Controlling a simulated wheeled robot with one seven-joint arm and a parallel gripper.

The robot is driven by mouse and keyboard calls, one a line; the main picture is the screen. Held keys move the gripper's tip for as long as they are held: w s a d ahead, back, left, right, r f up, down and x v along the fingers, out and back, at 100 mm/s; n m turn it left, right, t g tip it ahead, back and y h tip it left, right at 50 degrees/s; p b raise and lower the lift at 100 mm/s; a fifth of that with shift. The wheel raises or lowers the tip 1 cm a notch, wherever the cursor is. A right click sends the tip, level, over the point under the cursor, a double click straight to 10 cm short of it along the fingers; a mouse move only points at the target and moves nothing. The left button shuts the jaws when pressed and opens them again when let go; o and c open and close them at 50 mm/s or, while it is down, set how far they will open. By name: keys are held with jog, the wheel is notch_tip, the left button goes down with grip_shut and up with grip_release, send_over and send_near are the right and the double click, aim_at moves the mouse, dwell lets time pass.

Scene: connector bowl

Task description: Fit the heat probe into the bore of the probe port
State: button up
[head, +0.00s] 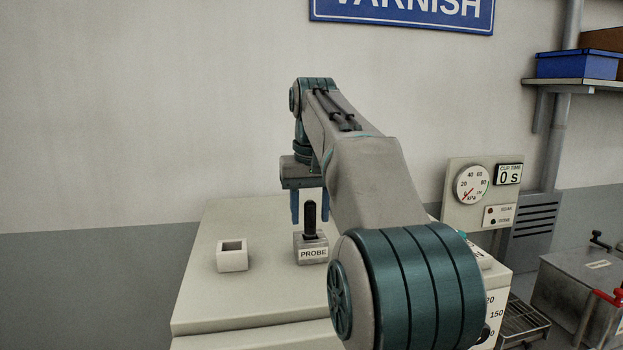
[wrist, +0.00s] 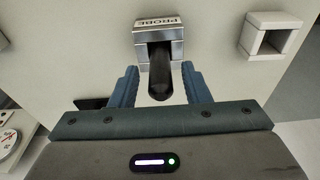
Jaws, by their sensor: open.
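The heat probe (head: 310,214), a black rod with a rounded top, stands upright in a grey metal block labelled PROBE (head: 312,252). In the wrist view the probe (wrist: 159,82) points toward the camera from its holder block (wrist: 158,36). My gripper (head: 310,220) is open, pointing down, with its blue fingers around the probe's upper part. In the wrist view the gripper (wrist: 162,74) has one finger on each side of the rod, with gaps visible. No port marked for the probe is clearly visible; my arm hides part of the bench top.
A white hollow square block (head: 232,256) stands left of the holder, also in the wrist view (wrist: 270,35). A gauge panel (head: 482,195) stands at the bench's right, behind my arm. A metal box (head: 590,285) with red handles is further right. The bench's left front is clear.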

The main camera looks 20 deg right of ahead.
notch_tip(320, 180, up, 10)
jog(key=s+p, duration=0.1)
jog(key=p, duration=0.1)
jog(key=shift+s+a+r+p, duration=0.15)
jog(key=shift+s+r+p, duration=0.05)
jog(key=shift+s+p, duration=0.15)
dwell(0.3)
